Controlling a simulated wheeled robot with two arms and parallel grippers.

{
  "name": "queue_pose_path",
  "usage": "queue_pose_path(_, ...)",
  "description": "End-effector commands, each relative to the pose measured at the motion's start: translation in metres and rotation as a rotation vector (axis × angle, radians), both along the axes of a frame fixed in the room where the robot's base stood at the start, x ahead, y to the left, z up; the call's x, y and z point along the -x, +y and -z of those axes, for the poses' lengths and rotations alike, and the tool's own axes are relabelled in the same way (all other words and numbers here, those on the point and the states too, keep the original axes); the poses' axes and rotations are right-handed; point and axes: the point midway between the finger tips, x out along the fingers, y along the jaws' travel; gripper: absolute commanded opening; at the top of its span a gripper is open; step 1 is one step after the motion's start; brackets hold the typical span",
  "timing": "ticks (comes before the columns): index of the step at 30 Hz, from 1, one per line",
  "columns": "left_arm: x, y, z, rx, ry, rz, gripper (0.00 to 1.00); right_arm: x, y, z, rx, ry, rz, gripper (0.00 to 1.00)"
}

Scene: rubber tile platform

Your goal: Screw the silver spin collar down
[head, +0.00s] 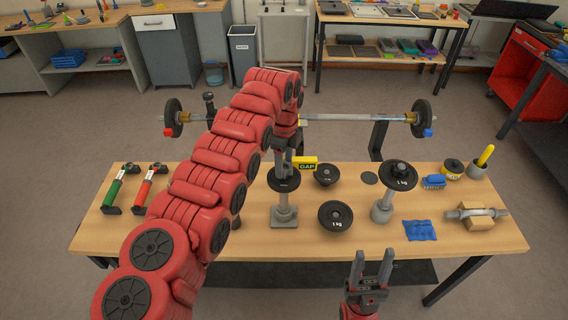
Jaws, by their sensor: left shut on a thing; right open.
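My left gripper (283,172) points down over the upright silver post (284,214), just above the dark weight plate (285,185) on it. Its grey fingers are shut on what looks like the silver spin collar at the post's top. The fingers hide most of it, so I cannot tell its gap to the plate. My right gripper (371,268) is open and empty at the bench's front edge, apart from the post.
A yellow GAP block (305,163) is beside my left gripper. Loose plates (335,215) lie right of the post. A second post (382,212) carries a plate. A short bar (476,212) rests on a wooden block. Green (113,190) and red-handled tools (144,189) lie left.

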Motion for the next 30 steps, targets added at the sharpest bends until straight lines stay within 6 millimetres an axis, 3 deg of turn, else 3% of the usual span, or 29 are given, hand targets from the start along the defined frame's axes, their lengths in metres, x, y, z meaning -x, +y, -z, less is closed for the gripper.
queue_pose_path(30,0.0,0.0,0.01,0.0,0.0,0.0,0.0,0.0,0.0,0.011,0.0,0.0,0.0,0.5)
